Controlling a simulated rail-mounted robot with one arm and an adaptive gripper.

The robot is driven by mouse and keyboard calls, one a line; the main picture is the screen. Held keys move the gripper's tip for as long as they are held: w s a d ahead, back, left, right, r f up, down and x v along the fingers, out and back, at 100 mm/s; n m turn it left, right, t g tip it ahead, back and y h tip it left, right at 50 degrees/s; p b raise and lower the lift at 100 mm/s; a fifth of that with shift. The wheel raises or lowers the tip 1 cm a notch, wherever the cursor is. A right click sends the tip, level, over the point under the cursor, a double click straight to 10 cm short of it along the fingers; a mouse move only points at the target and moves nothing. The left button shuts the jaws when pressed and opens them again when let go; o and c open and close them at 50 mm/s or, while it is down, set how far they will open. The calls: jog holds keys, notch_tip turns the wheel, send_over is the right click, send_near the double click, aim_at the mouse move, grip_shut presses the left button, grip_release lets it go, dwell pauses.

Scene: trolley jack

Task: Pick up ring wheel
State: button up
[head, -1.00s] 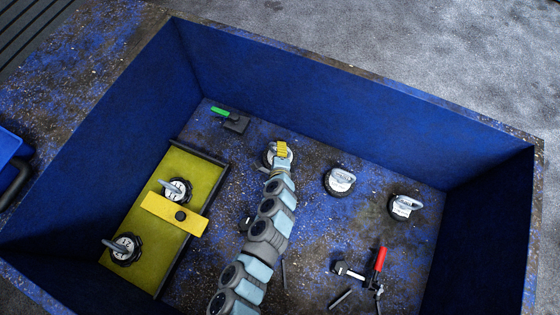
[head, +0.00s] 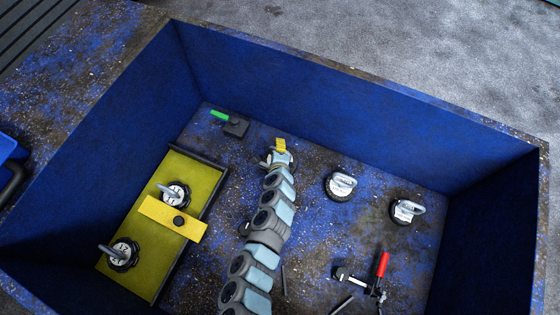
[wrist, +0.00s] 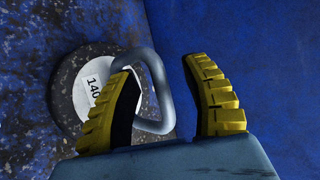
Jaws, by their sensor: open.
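A ring wheel, a dark speckled disc with a white label reading 140 (wrist: 68,95) and a grey ring handle (wrist: 157,75), lies on the bin floor near the blue wall in the wrist view. My gripper (wrist: 172,85) is open. Its left yellow finger overlaps part of the label and ring, and the ring's right side shows in the gap between the fingers. I cannot tell whether a finger touches it. In the head view my gripper (head: 281,147) is over this wheel and hides most of it.
Two similar ring wheels (head: 340,186) (head: 406,211) lie to the right. Two more (head: 175,194) (head: 123,254) stand on a yellow tray (head: 195,168) at left. A green-handled tool (head: 234,125) and a red-handled clamp (head: 380,268) lie on the floor. High blue walls (head: 330,95) enclose the bin.

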grip_shut()
dwell(0.3)
